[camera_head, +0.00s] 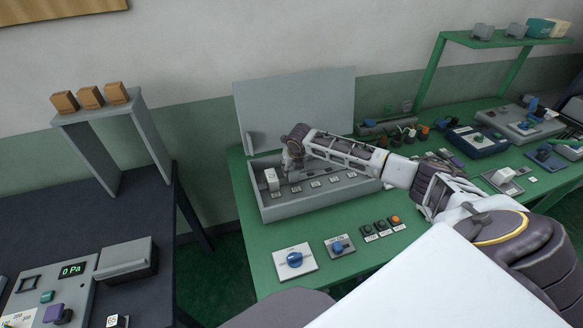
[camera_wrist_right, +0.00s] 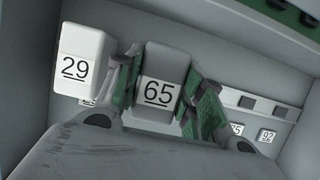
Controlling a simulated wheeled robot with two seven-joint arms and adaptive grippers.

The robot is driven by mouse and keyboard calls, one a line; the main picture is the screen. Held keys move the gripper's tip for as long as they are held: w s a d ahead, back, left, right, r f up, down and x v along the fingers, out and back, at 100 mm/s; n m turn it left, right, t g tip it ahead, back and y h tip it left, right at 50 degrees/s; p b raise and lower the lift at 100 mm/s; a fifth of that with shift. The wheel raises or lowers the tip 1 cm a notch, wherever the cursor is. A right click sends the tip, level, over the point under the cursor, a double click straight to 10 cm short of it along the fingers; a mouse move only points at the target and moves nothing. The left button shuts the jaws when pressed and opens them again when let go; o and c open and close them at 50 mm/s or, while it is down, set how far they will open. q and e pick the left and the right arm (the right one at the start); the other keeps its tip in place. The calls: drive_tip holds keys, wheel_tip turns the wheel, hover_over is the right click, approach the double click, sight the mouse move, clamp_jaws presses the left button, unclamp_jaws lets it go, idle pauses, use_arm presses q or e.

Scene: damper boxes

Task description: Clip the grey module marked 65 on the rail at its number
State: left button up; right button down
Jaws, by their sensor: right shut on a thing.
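The grey module marked 65 (camera_wrist_right: 160,78) is held between the green-padded fingers of my right gripper (camera_wrist_right: 158,98). In the head view my right gripper (camera_head: 293,158) points down into the left part of the open grey box (camera_head: 318,207). A white module marked 29 (camera_wrist_right: 82,62) stands just left of module 65; it also shows in the head view (camera_head: 272,179). The rail (camera_wrist_right: 262,106) runs along the box, with number labels such as 75 and 92 below it. The fingers and module 65 hide the label beneath, and I cannot tell whether the module touches the rail.
The box's raised lid (camera_head: 297,105) stands behind my right gripper. A blue knob (camera_head: 294,259) and several small switches sit on the green table in front. A grey shelf (camera_head: 100,112) with orange blocks stands on the dark table at left.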

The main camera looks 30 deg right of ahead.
drive_tip(key=shift+f+b, duration=0.3)
drive_tip(key=shift+f, duration=0.8)
idle(0.7)
drive_tip(key=c, duration=0.8)
unclamp_jaws()
drive_tip(key=shift+f, duration=0.1)
drive_tip(key=shift+r, duration=0.2)
drive_tip(key=v, duration=1.1)
drive_tip(key=shift+s+r, duration=0.3)
drive_tip(key=shift+a, duration=0.1)
drive_tip(key=shift+s, duration=0.1)
